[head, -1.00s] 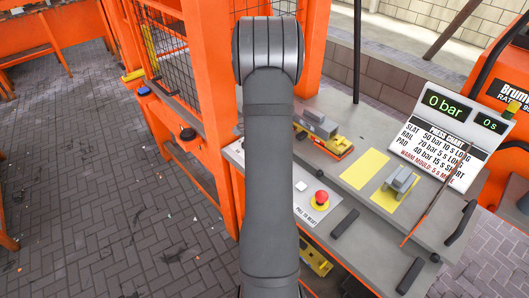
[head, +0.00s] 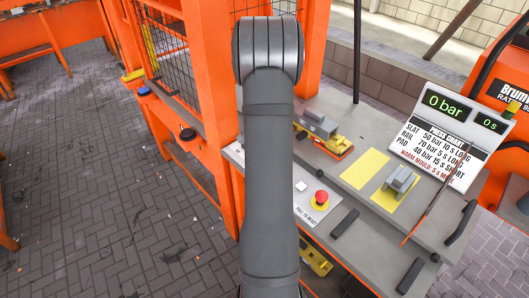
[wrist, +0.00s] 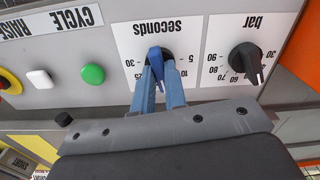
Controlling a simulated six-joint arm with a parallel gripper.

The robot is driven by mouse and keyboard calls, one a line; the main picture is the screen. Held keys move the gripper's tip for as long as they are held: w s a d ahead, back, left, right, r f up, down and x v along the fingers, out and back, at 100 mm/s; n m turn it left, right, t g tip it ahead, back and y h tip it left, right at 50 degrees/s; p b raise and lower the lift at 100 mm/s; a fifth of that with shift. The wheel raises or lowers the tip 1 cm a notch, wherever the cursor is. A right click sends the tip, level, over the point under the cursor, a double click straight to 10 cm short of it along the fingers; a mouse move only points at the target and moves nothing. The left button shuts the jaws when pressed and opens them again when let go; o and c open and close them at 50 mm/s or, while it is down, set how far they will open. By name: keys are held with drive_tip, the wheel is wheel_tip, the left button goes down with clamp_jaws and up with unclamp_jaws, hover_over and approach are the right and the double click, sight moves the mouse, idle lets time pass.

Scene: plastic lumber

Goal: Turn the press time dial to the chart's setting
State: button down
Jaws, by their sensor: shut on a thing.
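The fingers cover part of the scale, so I cannot tell the exact setting. In the head view my arm hides the dial and gripper. The press chart (head: 440,150) lists SLAT 50 bar 10 s LONG, RAIL 70 bar 5 s LONG, PAD 40 bar 15 s SHORT, and WARM MOULD 5 s MORE. The display (head: 445,106) above reads 0 bar and 0 s.
A black bar dial (wrist: 247,62) sits right of the time dial in the wrist view. A green button (wrist: 93,74) and a white button (wrist: 39,78) are left. A red stop button (head: 321,197) and a grey block (head: 402,180) on yellow show in the head view.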

drive_tip(key=n, duration=0.4)
drive_tip(key=shift+n, duration=2.2)
drive_tip(key=shift+w, duration=0.1)
drive_tip(key=c, duration=1.5)
unclamp_jaws()
drive_tip(key=shift+o, duration=0.2)
drive_tip(key=shift+r, duration=0.1)
wheel_tip(320, 180, up, 17)
drive_tip(key=shift+r, duration=0.15)
wheel_tip(320, 180, down, 18)
drive_tip(key=shift+r, duration=0.25)
